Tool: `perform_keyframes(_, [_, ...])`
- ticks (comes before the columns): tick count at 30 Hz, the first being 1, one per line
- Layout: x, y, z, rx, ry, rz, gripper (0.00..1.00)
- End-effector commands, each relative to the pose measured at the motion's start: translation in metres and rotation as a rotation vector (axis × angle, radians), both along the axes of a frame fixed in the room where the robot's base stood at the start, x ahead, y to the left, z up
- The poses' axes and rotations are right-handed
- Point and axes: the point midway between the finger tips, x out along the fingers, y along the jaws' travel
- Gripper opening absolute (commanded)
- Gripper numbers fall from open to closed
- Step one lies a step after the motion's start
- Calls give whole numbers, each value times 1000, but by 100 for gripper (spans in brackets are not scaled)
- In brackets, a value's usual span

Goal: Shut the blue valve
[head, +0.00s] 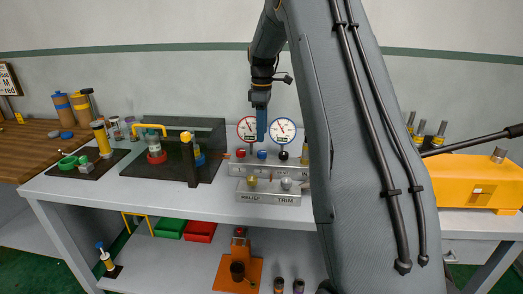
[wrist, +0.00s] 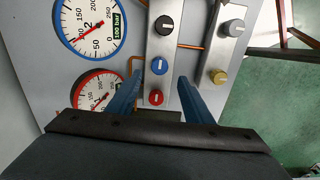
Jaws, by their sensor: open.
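The blue valve knob (head: 262,154) is the middle one of three on the upper metal panel, between a red knob (head: 240,153) and a black knob (head: 283,156). In the wrist view the blue knob (wrist: 159,66) shows a pale mark and lies just beyond my fingertips, between their lines. My gripper (head: 262,137) points down above the blue knob, in front of the gauges. In the wrist view its blue fingers (wrist: 160,80) are apart and empty, with the red knob (wrist: 155,97) seen between them. No contact with the blue knob shows.
A red-rimmed gauge (head: 246,128) and a blue-rimmed gauge (head: 283,130) stand behind the panel. A lower panel carries a yellow knob (head: 252,181) and a grey knob (head: 286,184). An orange machine (head: 470,181) sits right.

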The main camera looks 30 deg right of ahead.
Motion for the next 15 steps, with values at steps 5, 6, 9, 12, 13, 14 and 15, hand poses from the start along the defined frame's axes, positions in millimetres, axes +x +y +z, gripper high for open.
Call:
perform_keyframes(5, [0,0,-19,1,3,4,46])
perform_keyframes(6, [-1,0,-25,1,3,4,46])
perform_keyframes(9, [-1,0,-41,1,3,3,46])
perform_keyframes(12, [0,0,-55,0,2,3,46])
perform_keyframes(13, [0,0,-59,0,2,3,46])
perform_keyframes(14, [0,0,-62,0,2,3,46])
perform_keyframes(15, [0,0,-66,1,1,3,46])
